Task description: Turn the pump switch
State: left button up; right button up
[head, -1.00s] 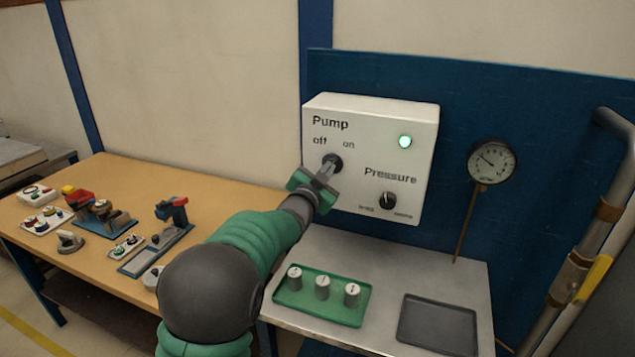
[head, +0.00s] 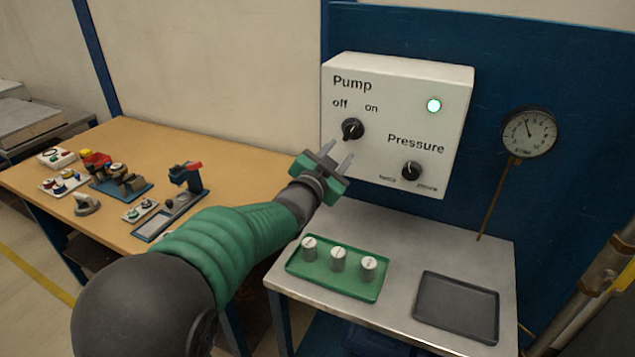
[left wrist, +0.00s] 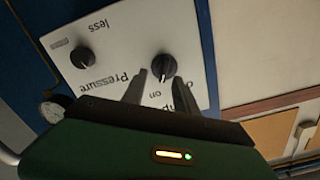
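The pump switch (head: 352,129) is a black knob under the "off" and "on" labels on the white control box (head: 452,90). Its pointer line tilts up toward the right, toward "on". My left gripper (head: 337,157) is open and empty, below and in front of the switch, apart from it. In the left wrist view the switch (left wrist: 162,67) shows beyond the two spread fingers (left wrist: 140,84). A green lamp (head: 433,105) glows on the box. My right gripper is not in view.
A pressure knob (head: 412,170) sits lower right on the box, with a round gauge (head: 529,131) further right. Below are a green tray (head: 336,281) with white cylinders and an empty dark tray (head: 456,307). A wooden table (head: 230,165) with small parts stands at left.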

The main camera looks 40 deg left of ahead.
pick_arm(q)
jog(key=v, duration=1)
jog(key=shift+s+b, duration=0.45)
dwell(0.3)
